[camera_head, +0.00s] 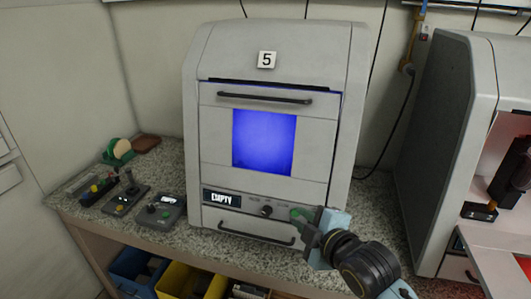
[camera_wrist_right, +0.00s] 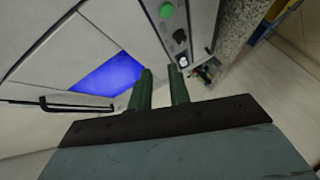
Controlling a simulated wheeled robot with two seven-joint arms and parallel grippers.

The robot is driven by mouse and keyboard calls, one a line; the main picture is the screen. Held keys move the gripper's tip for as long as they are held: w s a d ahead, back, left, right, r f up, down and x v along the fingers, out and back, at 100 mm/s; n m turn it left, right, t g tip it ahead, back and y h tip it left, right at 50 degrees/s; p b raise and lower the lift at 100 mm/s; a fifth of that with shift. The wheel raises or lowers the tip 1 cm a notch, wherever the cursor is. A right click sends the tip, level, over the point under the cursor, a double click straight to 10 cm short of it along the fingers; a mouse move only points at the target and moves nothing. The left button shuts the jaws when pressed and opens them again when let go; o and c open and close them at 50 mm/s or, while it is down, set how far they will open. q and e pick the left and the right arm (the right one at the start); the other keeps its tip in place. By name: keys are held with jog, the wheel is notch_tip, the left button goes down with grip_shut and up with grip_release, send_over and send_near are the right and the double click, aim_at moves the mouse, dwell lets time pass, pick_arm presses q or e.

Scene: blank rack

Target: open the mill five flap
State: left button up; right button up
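Mill five (camera_head: 355,60) is a grey cabinet with a "5" plate on its upper front. Its flap (camera_head: 215,140) has a blue-lit window and a black bar handle (camera_head: 265,97) along its top; the flap looks shut. In the right wrist view the window (camera_wrist_right: 108,75) and a black handle (camera_wrist_right: 60,105) lie left of the fingers. My right gripper (camera_head: 304,222) is in front of the mill's lower right, near the control panel and well below the flap handle. Its two green fingers (camera_wrist_right: 162,88) are apart with nothing between them. My left gripper is not in view.
A control panel with an "EMPTY" display (camera_head: 222,198) and knob sits below the flap, above a lower handle (camera_head: 256,235). Small control boxes (camera_head: 160,212) stand on the speckled counter at left. Another grey machine (camera_head: 450,130) stands at right. Bins (camera_head: 190,282) are below.

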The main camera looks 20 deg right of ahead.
jog(key=w+r+n+t+y, duration=0.1)
jog(key=w+r+n+t, duration=0.3)
jog(key=r, duration=0.5)
jog(key=w+r+n+t+y, duration=0.1)
jog(key=r+n+t+y, duration=0.1)
jog(key=r+n, duration=0.5)
jog(key=w+a+r+m, duration=0.1)
jog(key=w+a+r, duration=0.2)
jog(key=w, duration=0.9)
notch_tip(320, 180, up, 2)
jog(key=shift+w+m+p, duration=0.2)
jog(key=shift+m+p, duration=0.1)
jog(key=shift+p, duration=0.15)
grip_shut()
